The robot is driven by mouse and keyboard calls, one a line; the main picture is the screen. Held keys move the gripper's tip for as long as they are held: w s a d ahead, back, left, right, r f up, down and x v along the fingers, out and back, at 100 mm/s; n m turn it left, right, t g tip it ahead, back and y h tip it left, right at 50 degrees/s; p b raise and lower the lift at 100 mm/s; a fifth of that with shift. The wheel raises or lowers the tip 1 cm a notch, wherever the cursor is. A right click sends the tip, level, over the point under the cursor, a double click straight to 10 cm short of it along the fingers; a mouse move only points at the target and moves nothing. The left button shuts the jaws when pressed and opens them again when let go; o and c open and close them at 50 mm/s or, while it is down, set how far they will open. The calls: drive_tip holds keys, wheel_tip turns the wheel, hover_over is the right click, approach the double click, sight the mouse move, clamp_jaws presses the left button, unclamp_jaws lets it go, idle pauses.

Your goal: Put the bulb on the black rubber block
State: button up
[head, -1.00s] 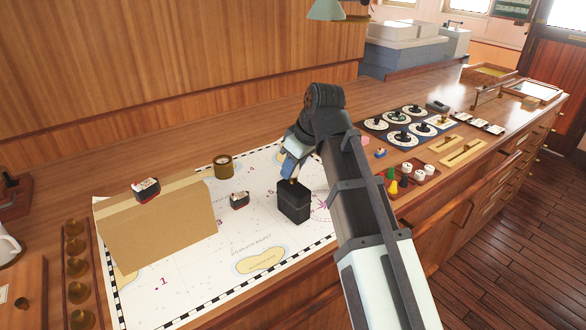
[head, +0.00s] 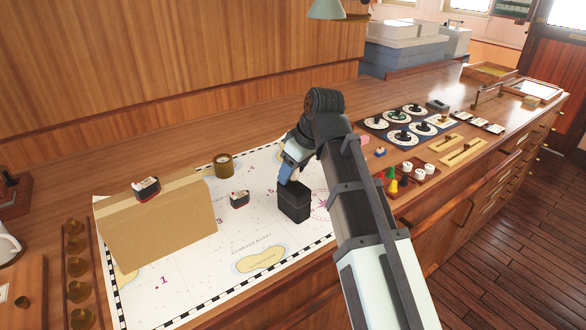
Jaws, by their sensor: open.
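The black rubber block (head: 294,206) stands upright on the white chart (head: 262,227), in the middle of the head view. My gripper (head: 287,181) is just above the block's top, at its back left edge, with the fingers pointing down. The jaws are open. The fingertips are small and partly covered by my wrist, so I cannot tell whether they touch the block. I cannot make out the bulb now; the gripper and arm hide part of the block's top.
A cardboard box (head: 160,232) stands on the chart at left with a small dark-and-white item (head: 147,188) on top. A similar item (head: 239,199) and a brass cup (head: 223,166) are nearby. A tray with coloured pieces (head: 408,177) lies right of my arm.

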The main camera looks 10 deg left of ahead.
drive_tip(key=shift+r, duration=0.1)
drive_tip(key=v, duration=1.2)
